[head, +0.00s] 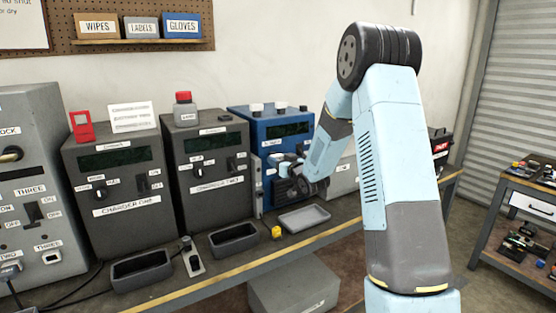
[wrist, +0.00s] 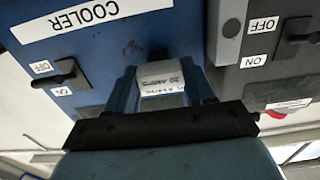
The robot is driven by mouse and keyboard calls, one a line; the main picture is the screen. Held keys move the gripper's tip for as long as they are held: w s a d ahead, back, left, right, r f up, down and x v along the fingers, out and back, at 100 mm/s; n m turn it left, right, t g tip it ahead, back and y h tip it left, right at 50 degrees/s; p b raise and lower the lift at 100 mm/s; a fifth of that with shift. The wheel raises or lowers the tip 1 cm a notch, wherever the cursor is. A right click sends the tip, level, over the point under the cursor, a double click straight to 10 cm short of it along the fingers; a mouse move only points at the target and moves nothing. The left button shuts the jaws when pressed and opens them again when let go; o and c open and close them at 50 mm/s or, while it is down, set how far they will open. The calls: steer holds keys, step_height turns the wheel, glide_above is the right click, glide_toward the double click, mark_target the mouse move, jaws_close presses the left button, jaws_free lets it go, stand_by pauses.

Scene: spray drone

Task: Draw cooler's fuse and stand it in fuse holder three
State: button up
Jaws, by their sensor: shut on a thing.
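The cooler (head: 276,121) is a blue box on the bench, and its blue front, labelled COOLER, fills the upper left of the wrist view (wrist: 115,48). My gripper (wrist: 162,88) is shut on a pale fuse (wrist: 160,76) marked 20 AMPS. The fuse is right at the cooler's front; I cannot tell whether it is still seated. In the head view my gripper (head: 290,180) is at the cooler's lower front, and the fuse is hidden there. The grey cabinet (head: 28,175) at far left has a small socket (head: 51,257) under a THREE label, possibly the third holder.
Two dark charger boxes (head: 120,180) (head: 212,165) stand between cabinet and cooler. Dark trays (head: 142,268) (head: 235,240), a grey tray (head: 304,218) and a yellow item (head: 276,232) lie along the bench front. A red-capped bottle (head: 185,110) stands on the second charger.

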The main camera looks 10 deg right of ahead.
steer(key=c, duration=0.6)
steer(key=shift+v, duration=3)
